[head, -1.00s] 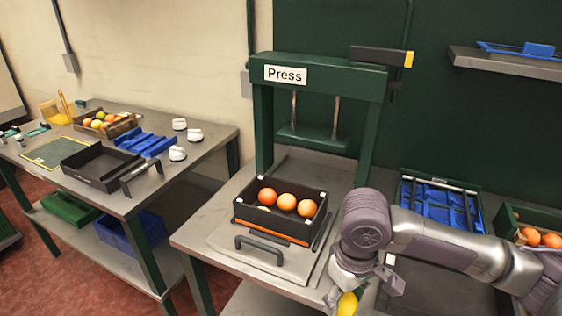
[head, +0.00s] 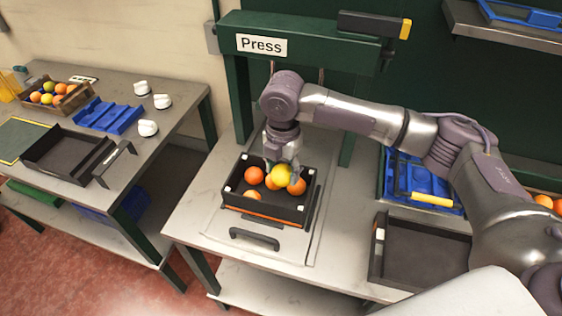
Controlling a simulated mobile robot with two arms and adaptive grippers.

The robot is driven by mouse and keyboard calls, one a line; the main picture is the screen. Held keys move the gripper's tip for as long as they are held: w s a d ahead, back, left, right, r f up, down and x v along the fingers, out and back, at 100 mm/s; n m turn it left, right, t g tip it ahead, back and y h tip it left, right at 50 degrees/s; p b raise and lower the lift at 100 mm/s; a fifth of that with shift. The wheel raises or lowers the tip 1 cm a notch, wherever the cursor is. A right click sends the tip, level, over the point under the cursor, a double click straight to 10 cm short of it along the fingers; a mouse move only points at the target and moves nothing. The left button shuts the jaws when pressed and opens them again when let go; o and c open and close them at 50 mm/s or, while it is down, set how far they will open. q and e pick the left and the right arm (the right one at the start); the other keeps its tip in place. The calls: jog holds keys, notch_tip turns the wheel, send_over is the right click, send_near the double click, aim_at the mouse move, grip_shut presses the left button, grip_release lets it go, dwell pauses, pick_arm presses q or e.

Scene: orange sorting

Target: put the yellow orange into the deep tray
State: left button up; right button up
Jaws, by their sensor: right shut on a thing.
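The yellow orange (head: 282,175) is in my right gripper (head: 284,165), which points down over the deep black tray (head: 262,209) under the press. The gripper is shut on it. The fruit shows at the height of the tray's far rim, among the other oranges. I cannot tell whether it touches them. Several orange-coloured fruits lie in the tray, one (head: 254,175) to the left of the yellow one and one (head: 297,186) to its right, partly covered. My left gripper is not in view.
The press frame (head: 235,90) stands close behind my right arm. A black tray (head: 425,260) and a blue rack (head: 448,185) are at the right. The left table holds a fruit crate (head: 70,103), a blue tray (head: 108,115), a black tray (head: 70,155) and white cups (head: 148,128).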

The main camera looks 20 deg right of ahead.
jog(key=shift+s+f+b, duration=0.25)
jog(key=shift+f+b, duration=0.45)
jog(key=shift+w+f+b, duration=0.15)
jog(key=shift+f+b, duration=2.95)
jog(key=shift+f, duration=1.95)
jog(key=o, duration=1.3)
